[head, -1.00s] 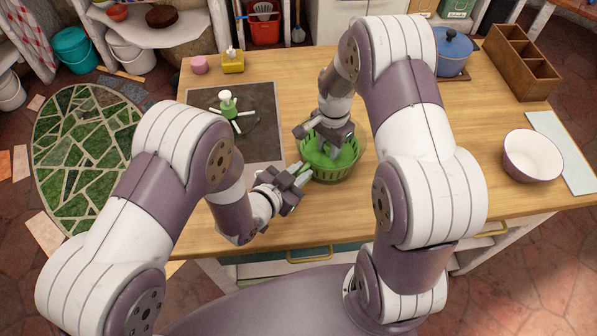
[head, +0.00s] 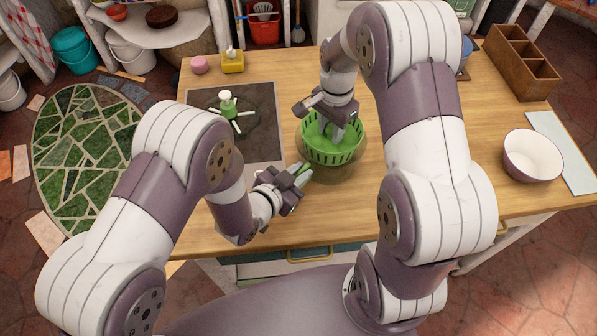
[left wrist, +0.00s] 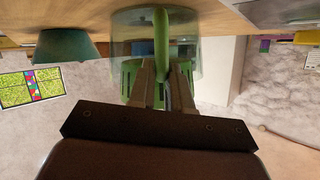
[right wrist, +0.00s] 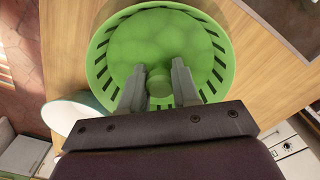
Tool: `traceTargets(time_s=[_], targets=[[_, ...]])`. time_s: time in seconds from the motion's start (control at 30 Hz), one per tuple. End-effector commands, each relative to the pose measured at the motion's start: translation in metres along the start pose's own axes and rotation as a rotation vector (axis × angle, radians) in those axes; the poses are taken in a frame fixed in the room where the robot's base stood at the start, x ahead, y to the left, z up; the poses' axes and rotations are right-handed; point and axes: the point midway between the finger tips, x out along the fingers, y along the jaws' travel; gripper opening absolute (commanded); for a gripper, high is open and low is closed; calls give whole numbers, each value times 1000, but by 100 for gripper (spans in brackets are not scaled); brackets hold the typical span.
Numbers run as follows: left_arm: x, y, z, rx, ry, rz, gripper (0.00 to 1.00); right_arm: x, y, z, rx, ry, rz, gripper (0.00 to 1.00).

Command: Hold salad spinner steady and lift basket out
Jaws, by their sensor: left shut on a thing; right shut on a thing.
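The green slotted basket (head: 332,152) is raised partly out of the clear spinner bowl (head: 320,178) on the wooden counter. My right gripper (head: 340,130) is above it, shut on the basket's central knob, which shows in the right wrist view (right wrist: 159,92). The basket looks roughly level and its inside (right wrist: 160,35) is bright green. My left gripper (head: 303,174) is shut on the bowl's green handle (left wrist: 161,35) at the bowl's near left side. The left wrist view, upside down, shows the clear wall (left wrist: 190,45) and part of the basket (left wrist: 126,82) beyond the rim.
A dark mat (head: 265,150) at the left holds a green-and-white piece with a knob (head: 226,104). A white bowl (head: 532,156) and a wooden divided box (head: 522,62) stand at the right. A yellow dispenser (head: 232,63) and pink item (head: 199,65) sit at the back.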

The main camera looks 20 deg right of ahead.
Motion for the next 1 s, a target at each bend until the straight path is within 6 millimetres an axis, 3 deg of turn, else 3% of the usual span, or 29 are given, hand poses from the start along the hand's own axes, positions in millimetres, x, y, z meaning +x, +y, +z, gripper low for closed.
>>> traceTargets(time_s=[0.5,0.83,0.87,0.93,1.0], targets=[[0,0,0,0,0,0,1,-56,0,0,0,1,-1,0],[0,0,0,0,0,0,1,-64,0,0,0,0,0,0],[0,0,0,0,0,0,22,-64,0,0,0,0,0,0],[0,0,0,0,0,0,44,-64,0,0,0,0,0,0],[0,0,0,0,0,0,48,-64,0,0,0,0,0,0]])
